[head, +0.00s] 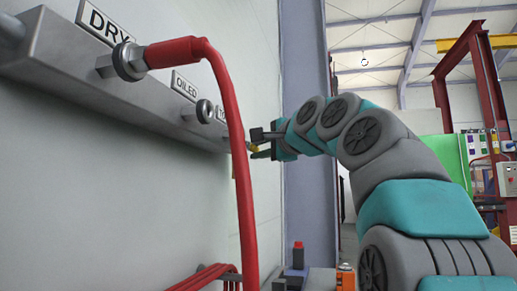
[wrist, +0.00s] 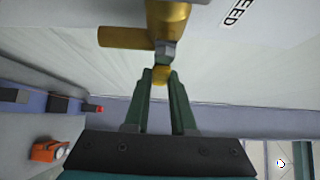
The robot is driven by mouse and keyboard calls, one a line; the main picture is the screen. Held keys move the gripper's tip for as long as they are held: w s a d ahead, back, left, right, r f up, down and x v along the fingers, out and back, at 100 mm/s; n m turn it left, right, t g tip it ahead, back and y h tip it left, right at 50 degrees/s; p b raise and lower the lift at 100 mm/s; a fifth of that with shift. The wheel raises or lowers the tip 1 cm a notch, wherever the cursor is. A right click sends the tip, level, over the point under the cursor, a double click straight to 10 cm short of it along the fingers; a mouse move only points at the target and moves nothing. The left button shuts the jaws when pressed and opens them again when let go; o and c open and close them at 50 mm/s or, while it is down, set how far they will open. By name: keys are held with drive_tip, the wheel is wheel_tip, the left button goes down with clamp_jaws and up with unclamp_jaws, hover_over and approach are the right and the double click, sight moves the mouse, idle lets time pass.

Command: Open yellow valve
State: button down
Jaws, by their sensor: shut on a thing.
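The yellow valve is brass-coloured in the wrist view, with its body (wrist: 168,22) at the top and a spout-like stub (wrist: 124,38) to the left. A grey nut (wrist: 165,52) sits below the body, with a rounded yellow end (wrist: 162,75) under it. My gripper (wrist: 161,80) has its two dark green fingers closed on this yellow end. In the head view my gripper (head: 262,144) is at the wall by the far end of the grey manifold, and only a small yellow bit (head: 254,148) shows; the rest of the valve is hidden.
The grey manifold (head: 90,75) runs along the left wall, with "DRY" and "OILED" ports. A red hose (head: 228,120) hangs from the DRY port in front of the wall. Red hoses (head: 212,275) and an orange-black item (head: 346,277) are low down. A blue-grey post (head: 305,60) stands behind my gripper.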

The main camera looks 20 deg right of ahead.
drive_tip(key=shift+f, duration=0.15)
drive_tip(key=c, duration=0.7)
unclamp_jaws()
drive_tip(key=shift+c, duration=0.2)
drive_tip(key=s+d, duration=0.1)
drive_tip(key=s, duration=0.6)
drive_tip(key=shift+s+d+b, duration=0.15)
drive_tip(key=shift+s+b, duration=0.2)
drive_tip(key=shift+b, duration=0.05)
